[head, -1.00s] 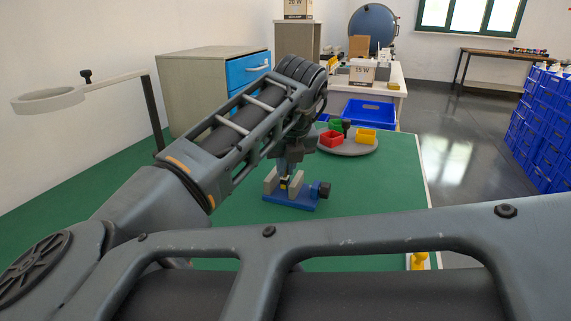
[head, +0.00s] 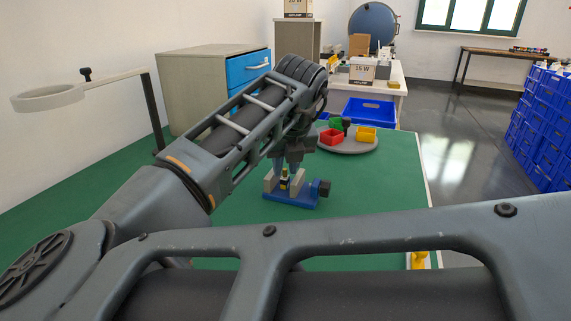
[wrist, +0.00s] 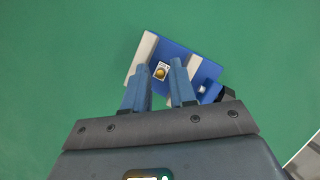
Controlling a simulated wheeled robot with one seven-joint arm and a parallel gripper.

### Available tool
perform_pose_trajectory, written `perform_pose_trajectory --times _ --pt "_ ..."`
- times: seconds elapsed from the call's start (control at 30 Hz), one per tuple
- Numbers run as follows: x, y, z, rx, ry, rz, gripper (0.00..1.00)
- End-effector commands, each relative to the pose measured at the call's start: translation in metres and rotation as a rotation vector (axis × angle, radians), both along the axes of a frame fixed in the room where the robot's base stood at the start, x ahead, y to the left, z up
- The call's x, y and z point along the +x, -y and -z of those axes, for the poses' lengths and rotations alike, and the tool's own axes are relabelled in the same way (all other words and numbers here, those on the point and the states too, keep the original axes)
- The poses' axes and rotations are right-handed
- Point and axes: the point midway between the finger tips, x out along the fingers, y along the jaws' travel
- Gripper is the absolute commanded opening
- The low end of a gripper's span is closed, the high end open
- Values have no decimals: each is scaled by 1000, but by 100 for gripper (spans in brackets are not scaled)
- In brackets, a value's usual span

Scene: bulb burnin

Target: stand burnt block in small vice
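The small vice (head: 290,201) is blue with two pale jaws and stands on the green bench; it also shows in the wrist view (wrist: 183,56). The burnt block (head: 284,181) is small, dark with a yellow band, and stands upright between the jaws. In the wrist view the block (wrist: 161,71) shows a pale top with a round yellow-brown spot. My gripper (head: 286,170) is above the vice with its blue fingers apart. In the wrist view the fingers (wrist: 160,76) lie to either side of the block, with gaps visible. Whether the jaws touch the block is unclear.
A grey round tray (head: 348,149) with red, green and yellow bins stands behind the vice. A blue crate (head: 369,112) is farther back. A ring on a stand (head: 48,98) is at the left. Green bench around the vice is clear.

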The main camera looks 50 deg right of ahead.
Motion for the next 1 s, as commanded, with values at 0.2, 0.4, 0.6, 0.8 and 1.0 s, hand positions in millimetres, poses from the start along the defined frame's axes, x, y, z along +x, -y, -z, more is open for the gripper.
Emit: perform_pose_trajectory --times 0.2,0.4,0.6,0.8,1.0 --pt "0 0 0 0 0 -1 39" --pt "0 -1 -3 2 1 -2 39" --pt "-9 -6 -28 0 3 1 39" --pt "-20 -12 -57 -1 0 4 39" --pt "-25 -16 -71 -2 0 4 39"
